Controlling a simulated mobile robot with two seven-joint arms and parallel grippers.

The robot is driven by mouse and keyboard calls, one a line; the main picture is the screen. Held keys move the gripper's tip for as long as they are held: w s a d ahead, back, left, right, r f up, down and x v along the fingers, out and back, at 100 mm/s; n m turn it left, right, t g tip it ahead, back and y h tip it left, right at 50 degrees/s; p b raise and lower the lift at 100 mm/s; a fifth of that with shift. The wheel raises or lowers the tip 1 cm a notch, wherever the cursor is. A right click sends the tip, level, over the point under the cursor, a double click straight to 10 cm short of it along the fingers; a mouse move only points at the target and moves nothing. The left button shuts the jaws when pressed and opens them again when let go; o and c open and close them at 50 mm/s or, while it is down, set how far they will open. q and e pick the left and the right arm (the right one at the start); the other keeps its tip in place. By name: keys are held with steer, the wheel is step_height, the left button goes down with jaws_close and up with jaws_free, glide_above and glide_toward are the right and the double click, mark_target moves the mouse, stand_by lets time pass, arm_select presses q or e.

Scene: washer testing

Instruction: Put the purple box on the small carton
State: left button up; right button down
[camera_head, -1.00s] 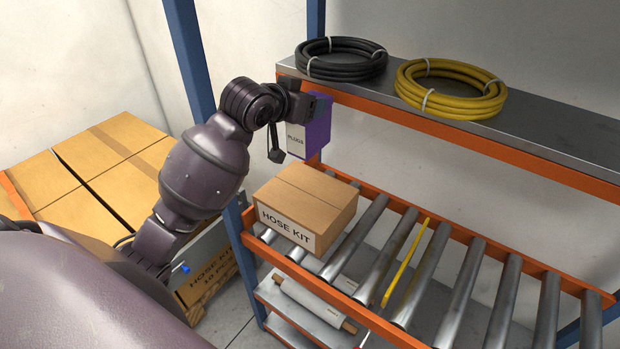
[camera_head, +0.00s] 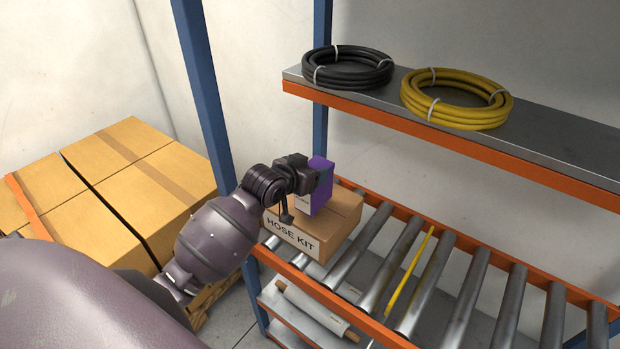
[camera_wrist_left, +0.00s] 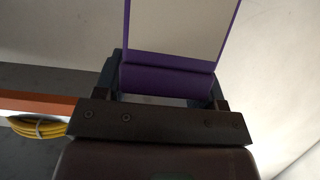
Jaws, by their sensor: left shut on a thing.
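The purple box (camera_head: 320,186) with a white label face is upright in my left gripper (camera_head: 312,178), which is shut on it. In the left wrist view the purple box (camera_wrist_left: 175,50) fills the space between the fingers of the gripper (camera_wrist_left: 168,85). The small carton (camera_head: 335,232), brown and marked HOSE KIT, sits on the roller shelf. The purple box is over the carton's top, its lower end at or close to the surface; I cannot tell whether they touch. My arm hides part of the carton's left side. My right gripper is not in view.
The roller shelf (camera_head: 470,290) runs to the right, with a yellow strip (camera_head: 410,272) between rollers. A higher shelf (camera_head: 545,140) holds a black hose coil (camera_head: 347,68) and a yellow hose coil (camera_head: 456,98). Large cartons (camera_head: 120,185) are stacked at left.

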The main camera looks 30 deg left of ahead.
arm_select(q)
steer(key=shift+f, duration=1.35)
steer(key=o, duration=1.5)
steer(key=shift+f, duration=0.1)
steer(key=shift+r, duration=0.2)
steer(key=d+v, duration=0.1)
steer(key=v, duration=1.1)
steer(key=s+d+f, duration=0.1)
steer(key=s+f, duration=0.4)
steer(key=f, duration=0.2)
steer(key=s+d+f+g, duration=0.1)
steer(key=s+d+f, duration=0.1)
steer(key=s+f, duration=0.3)
steer(key=s+d+f+g+y+b, duration=0.1)
steer(key=s+d+f, duration=0.1)
steer(key=s+f, duration=0.4)
steer(key=shift+d+f, duration=0.2)
steer(key=shift+f, duration=2.1)
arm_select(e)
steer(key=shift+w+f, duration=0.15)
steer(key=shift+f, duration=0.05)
